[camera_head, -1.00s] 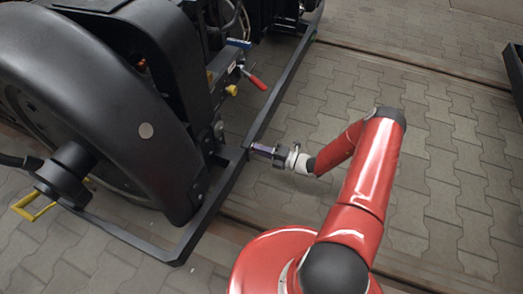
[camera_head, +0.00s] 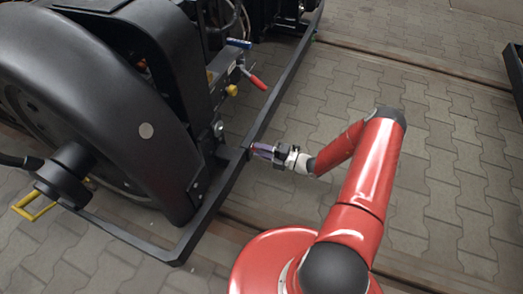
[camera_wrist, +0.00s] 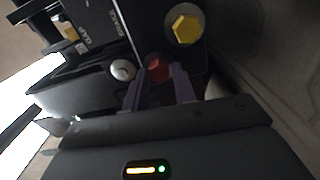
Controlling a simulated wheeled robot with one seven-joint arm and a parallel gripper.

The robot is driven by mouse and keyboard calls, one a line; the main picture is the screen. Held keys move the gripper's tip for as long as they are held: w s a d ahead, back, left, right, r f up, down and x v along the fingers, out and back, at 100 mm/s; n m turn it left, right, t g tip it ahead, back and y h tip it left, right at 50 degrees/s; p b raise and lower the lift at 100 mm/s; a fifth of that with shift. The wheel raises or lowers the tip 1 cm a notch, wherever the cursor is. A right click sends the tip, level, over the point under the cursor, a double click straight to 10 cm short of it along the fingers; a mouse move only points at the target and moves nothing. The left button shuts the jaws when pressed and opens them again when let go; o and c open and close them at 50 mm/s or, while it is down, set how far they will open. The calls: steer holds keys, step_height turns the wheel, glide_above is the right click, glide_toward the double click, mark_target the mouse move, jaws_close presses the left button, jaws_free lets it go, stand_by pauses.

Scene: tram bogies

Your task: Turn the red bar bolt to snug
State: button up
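The red bar bolt (camera_wrist: 157,69) shows between the two purple fingers of my gripper (camera_wrist: 158,82) in the wrist view, at the fingertips. One finger stands on each side of it. I cannot tell whether they touch it or leave a small gap. In the head view my gripper (camera_head: 261,149) is at the edge of the black bogie frame bar (camera_head: 222,190), with its fingertips at the bar. The bolt is too small to make out clearly there.
A yellow bolt (camera_wrist: 185,28) sits to the upper right of the red one and a silver bolt (camera_wrist: 122,70) to its left. Printed labels are beside them. A red-handled lever (camera_head: 257,82) sticks out farther along the bogie.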

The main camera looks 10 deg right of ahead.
steer(key=shift+o, duration=1.4)
steer(key=shift+d, duration=0.1)
steer(key=v, duration=0.7)
steer(key=shift+s+d, duration=0.2)
steer(key=shift+s, duration=0.05)
